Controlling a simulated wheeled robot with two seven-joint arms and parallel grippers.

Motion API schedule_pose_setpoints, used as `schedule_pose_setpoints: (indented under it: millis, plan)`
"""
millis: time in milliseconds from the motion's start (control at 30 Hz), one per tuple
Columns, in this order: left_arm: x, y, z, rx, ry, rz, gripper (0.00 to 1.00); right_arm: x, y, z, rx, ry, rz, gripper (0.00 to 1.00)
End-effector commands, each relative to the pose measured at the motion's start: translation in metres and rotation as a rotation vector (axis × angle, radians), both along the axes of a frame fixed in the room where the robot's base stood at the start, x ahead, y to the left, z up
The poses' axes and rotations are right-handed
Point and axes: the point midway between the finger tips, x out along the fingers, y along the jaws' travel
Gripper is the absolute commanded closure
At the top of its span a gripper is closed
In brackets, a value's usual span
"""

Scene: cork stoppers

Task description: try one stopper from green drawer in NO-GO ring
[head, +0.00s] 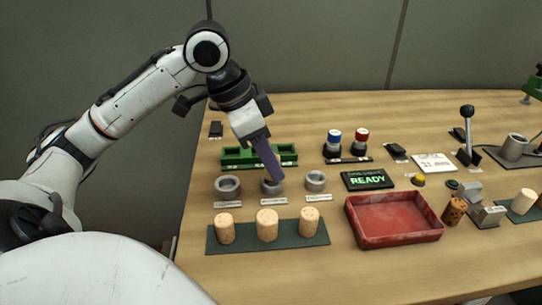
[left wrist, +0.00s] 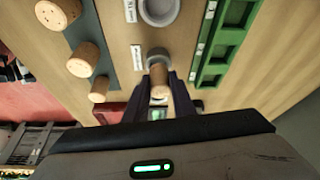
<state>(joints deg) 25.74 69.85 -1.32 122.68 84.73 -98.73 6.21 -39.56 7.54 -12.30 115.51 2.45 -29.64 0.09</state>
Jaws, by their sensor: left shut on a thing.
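My left gripper (head: 271,176) points down at the middle of three grey rings (head: 272,187). It is shut on a tan cork stopper (left wrist: 160,82), which shows between the dark fingers in the left wrist view. The stopper's end is at a grey ring (left wrist: 157,54); I cannot tell how far, if at all, it is inside. The other rings stand left (head: 228,188) and right (head: 316,181). Their labels are too small to read. The green compartment tray (head: 240,160) lies behind the rings, partly hidden by my gripper. My right gripper is out of view.
Three corks stand on a dark green mat (head: 285,240) in front of the rings. Right of it are a red tray (head: 397,240), a display (head: 367,180) reading READY, a darker speckled cork (head: 455,210) and a lever (head: 467,135). The table's back strip is mostly clear.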

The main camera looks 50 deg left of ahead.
Motion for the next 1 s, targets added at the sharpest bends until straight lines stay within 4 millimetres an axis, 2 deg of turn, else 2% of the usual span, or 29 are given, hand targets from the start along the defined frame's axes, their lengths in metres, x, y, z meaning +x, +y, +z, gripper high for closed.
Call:
schedule_pose_setpoints:
  millis: [867,900,1000]
  plan:
    - [0.0,0.0,-0.011,0.001,0.0,0.0,0.97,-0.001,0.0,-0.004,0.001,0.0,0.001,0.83]
    - [0.0,0.0,-0.01,0.001,0.0,0.0,0.72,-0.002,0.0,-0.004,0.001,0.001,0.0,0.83]
    - [0.0,0.0,-0.01,0.001,0.0,0.0,0.55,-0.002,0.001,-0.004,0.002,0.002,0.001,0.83]
